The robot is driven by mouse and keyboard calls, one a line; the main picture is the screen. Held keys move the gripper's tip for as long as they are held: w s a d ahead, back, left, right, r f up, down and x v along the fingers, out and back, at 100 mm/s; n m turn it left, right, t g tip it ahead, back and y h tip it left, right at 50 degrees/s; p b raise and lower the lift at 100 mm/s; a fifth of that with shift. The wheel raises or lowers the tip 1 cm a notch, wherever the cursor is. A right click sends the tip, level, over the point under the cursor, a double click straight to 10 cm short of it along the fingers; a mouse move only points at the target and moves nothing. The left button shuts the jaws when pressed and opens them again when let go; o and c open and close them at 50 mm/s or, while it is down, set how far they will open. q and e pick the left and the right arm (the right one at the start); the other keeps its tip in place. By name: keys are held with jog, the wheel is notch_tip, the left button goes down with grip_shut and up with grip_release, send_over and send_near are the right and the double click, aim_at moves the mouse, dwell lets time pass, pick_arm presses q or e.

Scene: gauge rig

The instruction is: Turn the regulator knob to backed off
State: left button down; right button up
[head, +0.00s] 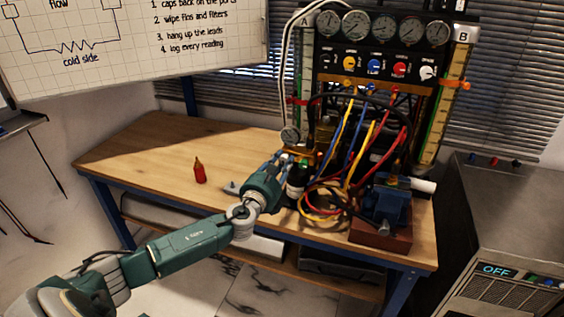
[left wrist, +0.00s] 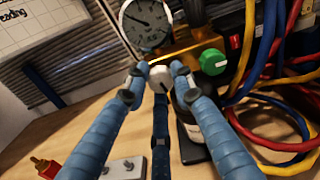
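A pale, rounded knob (left wrist: 159,77), which I take to be the regulator knob, sits just below a round white gauge (left wrist: 147,22) in the left wrist view. In the head view this gauge (head: 290,135) is at the rig's lower left. My left gripper (head: 283,160) reaches the rig there. In the left wrist view its blue fingers (left wrist: 159,73) close in on the knob from left, right and below. The side fingertips appear to touch it. The knob is hidden by the fingers in the head view. My right gripper is not in view.
A green knob (left wrist: 213,62) is right of the fingers. A dark bottle (head: 297,181) and looped coloured hoses (head: 321,205) crowd the right side. A blue pump (head: 388,204) stands further right. A small red fitting (head: 200,171) stands on the wooden bench (head: 150,150), whose left part is clear.

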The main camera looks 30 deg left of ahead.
pick_arm(q)
jog(key=shift+r, duration=0.1)
jog(key=shift+n, duration=0.3)
jog(key=shift+n+b, duration=0.3)
jog(key=shift+n, duration=0.1)
jog(key=n+b, duration=0.1)
jog(key=n, duration=0.2)
jog(key=shift+a, duration=0.1)
jog(key=n, duration=0.3)
jog(key=shift+r, duration=0.1)
jog(key=n+b, duration=0.1)
jog(key=n, duration=0.3)
jog(key=shift+a+n, duration=0.15)
jog(key=shift+n, duration=2.15)
